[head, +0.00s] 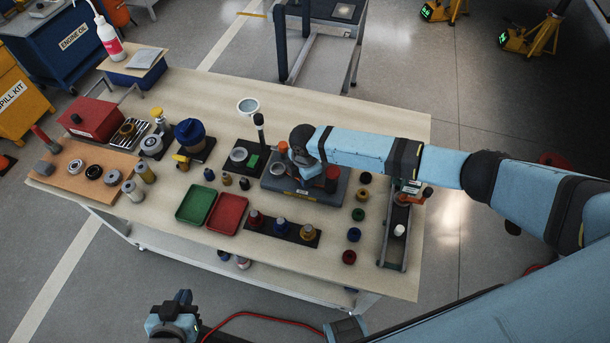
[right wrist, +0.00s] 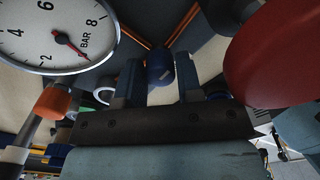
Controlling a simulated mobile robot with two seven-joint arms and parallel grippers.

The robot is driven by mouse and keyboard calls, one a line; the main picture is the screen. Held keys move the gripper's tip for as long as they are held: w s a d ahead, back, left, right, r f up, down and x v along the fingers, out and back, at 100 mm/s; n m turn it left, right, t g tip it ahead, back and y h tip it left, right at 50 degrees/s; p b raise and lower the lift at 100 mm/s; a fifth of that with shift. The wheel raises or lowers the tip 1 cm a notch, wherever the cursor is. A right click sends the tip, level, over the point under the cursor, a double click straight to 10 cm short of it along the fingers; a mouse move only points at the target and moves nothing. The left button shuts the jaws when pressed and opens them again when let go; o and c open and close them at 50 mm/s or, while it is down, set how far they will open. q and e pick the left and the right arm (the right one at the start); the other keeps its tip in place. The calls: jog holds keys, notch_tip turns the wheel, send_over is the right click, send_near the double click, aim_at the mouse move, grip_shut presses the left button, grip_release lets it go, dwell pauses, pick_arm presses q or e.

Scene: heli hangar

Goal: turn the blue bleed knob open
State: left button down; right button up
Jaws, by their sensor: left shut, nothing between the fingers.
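The blue bleed knob (right wrist: 160,68) shows in the right wrist view, on a dark surface with an orange line. My right gripper (right wrist: 160,82) is open, with its two fingers apart on either side of the knob in the picture; whether they touch it I cannot tell. In the head view my right arm reaches in from the right over the grey unit (head: 325,190) and hides the knob and the gripper tips. A round gauge in BAR (right wrist: 58,30) is at the upper left of the wrist view. My left gripper (head: 182,299) is shut and empty, low in the head view, off the table.
A large red part (right wrist: 275,60) is close on the right in the wrist view, and an orange cap (right wrist: 52,103) is on the left. Green (head: 195,204) and red (head: 227,213) trays and several small knobs crowd the table (head: 390,120). Its far right corner is clear.

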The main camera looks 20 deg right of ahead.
jog(key=o, duration=0.3)
notch_tip(320, 180, up, 14)
jog(key=shift+f, duration=0.1)
dwell(0.4)
dwell(0.3)
